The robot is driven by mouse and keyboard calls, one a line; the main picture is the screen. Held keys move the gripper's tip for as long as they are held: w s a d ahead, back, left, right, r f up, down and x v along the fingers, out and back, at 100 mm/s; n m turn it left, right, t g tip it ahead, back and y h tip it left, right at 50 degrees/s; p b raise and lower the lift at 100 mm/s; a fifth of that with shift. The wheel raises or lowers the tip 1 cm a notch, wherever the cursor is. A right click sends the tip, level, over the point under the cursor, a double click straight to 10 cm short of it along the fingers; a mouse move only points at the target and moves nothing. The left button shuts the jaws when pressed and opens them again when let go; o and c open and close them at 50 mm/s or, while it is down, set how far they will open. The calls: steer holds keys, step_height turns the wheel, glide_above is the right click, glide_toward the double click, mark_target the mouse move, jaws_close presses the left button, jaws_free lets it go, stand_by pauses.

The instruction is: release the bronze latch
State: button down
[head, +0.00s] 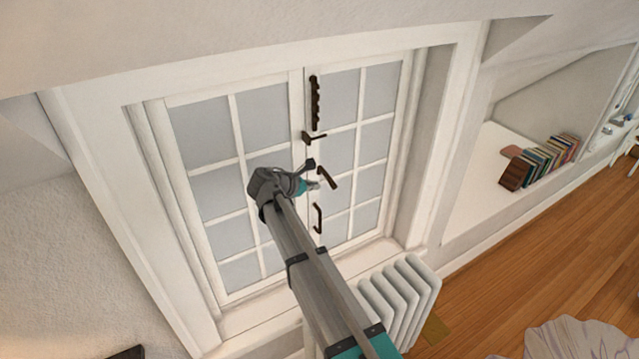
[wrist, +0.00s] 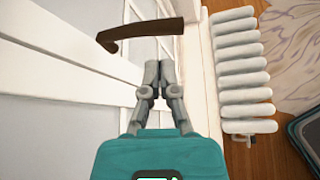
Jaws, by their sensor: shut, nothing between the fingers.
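A white two-leaf paned window carries several dark bronze fittings along its middle seam. A dark lever (head: 328,178) sits just right of my fingertips in the head view. In the wrist view a dark bronze lever (wrist: 145,33) lies crosswise just beyond the fingertips, with a bent end at left. My gripper (head: 316,185) is shut and empty; its fingertips (wrist: 159,66) are together and appear apart from the lever. Above are a small bronze lever fitting (head: 313,137) and a long notched bar (head: 315,103). I cannot tell which fitting is the latch.
A bronze pull handle (head: 317,218) is below the lever. A white radiator (head: 399,297) stands under the window at right and also shows in the wrist view (wrist: 240,70). Books (head: 540,163) stand in a niche farther right.

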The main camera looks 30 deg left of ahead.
steer(key=shift+p+v, duration=0.85)
steer(key=shift+v, duration=1.4)
steer(key=w+d+f+m+g+b, duration=0.1)
steer(key=w+d+f+m+g, duration=0.2)
steer(key=d, duration=0.9)
steer(key=w+d+f+m+g+h+b, duration=0.1)
steer(key=w+d+f+m+g, duration=0.15)
steer(key=d+m, duration=0.65)
steer(key=w+d+f+m+g+b, duration=0.15)
steer(key=d+f, duration=0.25)
steer(key=d, duration=1)
steer(key=s+d+f+m+g+y+b, duration=0.1)
steer(key=s+d+m, duration=0.3)
steer(key=d, duration=0.5)
steer(key=s+d+f+m+g+y+b, duration=0.1)
steer(key=s+d+f+m+g+y, duration=0.1)
steer(key=d, duration=0.7)
steer(key=s+d+f+m+g+y+b, duration=0.1)
steer(key=s+d+f+m, duration=0.2)
steer(key=s+d+m, duration=0.3)
steer(key=d+m, duration=0.2)
steer(key=d, duration=0.1)
steer(key=shift+s+d+f+m+g, duration=0.15)
steer(key=shift+d+f+m+g, duration=0.15)
steer(key=shift+f+m+g, duration=0.1)
